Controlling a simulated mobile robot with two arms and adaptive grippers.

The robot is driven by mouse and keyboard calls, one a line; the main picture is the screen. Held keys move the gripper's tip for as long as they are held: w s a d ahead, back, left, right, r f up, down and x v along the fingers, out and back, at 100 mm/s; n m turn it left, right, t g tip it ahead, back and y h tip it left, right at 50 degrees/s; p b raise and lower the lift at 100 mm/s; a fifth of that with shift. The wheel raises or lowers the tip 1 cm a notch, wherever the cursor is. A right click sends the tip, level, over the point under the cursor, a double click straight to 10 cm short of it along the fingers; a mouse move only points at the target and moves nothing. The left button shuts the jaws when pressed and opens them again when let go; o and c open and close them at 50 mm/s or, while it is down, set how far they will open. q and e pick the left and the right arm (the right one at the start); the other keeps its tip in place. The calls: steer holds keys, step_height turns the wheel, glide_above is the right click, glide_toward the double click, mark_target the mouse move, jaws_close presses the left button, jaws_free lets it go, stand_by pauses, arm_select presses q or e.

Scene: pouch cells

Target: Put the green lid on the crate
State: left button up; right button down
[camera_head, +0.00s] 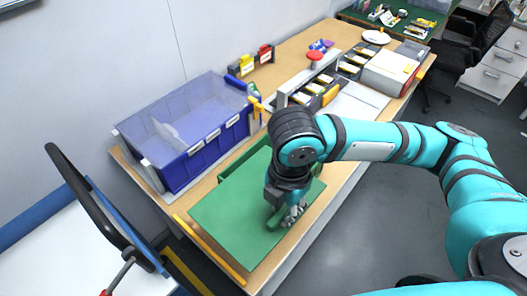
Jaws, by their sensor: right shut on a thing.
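The green lid (232,218) is a flat green panel at the front of the wooden table, with a green bar on its right part. My right gripper (292,217) comes down over that part and is shut on the lid at the bar. The gripper and wrist hide some of the lid. A green, wall-like edge, possibly of a crate (236,178), shows just behind the lid; I cannot tell whether the lid rests on it. My left gripper is not in view.
Yellow and red holders (250,64), a rack of pouch cells (323,90) and a white-topped box (389,70) are farther back. A black cart handle (82,190) stands at the left.

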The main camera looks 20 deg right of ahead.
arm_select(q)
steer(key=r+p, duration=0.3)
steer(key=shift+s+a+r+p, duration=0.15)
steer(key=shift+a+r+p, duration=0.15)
arm_select(e)
steer(key=w+d+f, duration=0.2)
steer(key=w+d, duration=0.2)
steer(key=w, duration=0.2)
steer(key=w+d+f, duration=0.2)
steer(key=w+d, duration=0.2)
steer(key=w, duration=0.3)
steer(key=shift+d+f, duration=0.25)
steer(key=shift+f, duration=0.15)
steer(key=shift+f, duration=0.6)
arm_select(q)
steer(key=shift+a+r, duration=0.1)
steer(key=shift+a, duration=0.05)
arm_select(e)
steer(key=c, duration=1.2)
jaws_free()
arm_select(q)
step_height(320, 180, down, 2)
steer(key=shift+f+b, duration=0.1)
steer(key=shift+b, duration=0.85)
arm_select(e)
step_height(320, 180, up, 13)
steer(key=shift+s+r, duration=0.1)
steer(key=shift+r, duration=0.05)
